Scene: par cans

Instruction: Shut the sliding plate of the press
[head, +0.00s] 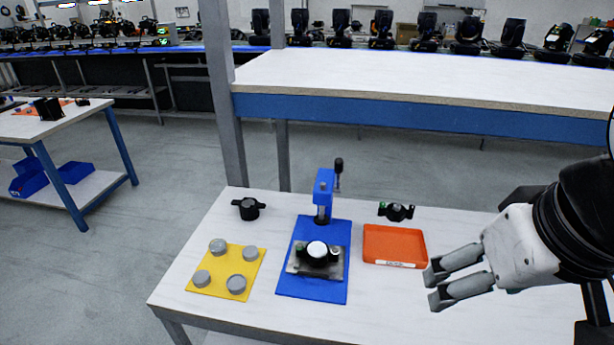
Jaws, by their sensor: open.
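The blue press (324,190) stands on the white table, with its post and dark lever at the back of its blue base (312,289). The grey sliding plate (299,264) lies on the front half of the base, in front of the press head. A black part with a white round top (317,249) sits on the plate. My gripper (432,286) is open and empty, right of the press and by the front right corner of the orange tray. It is apart from the plate.
The orange tray (394,229) lies right of the press, with a black part (397,212) behind it. A yellow mat (214,285) with several grey discs and a black knob-like part (249,208) lie to the left. A grey post (221,90) rises behind the table.

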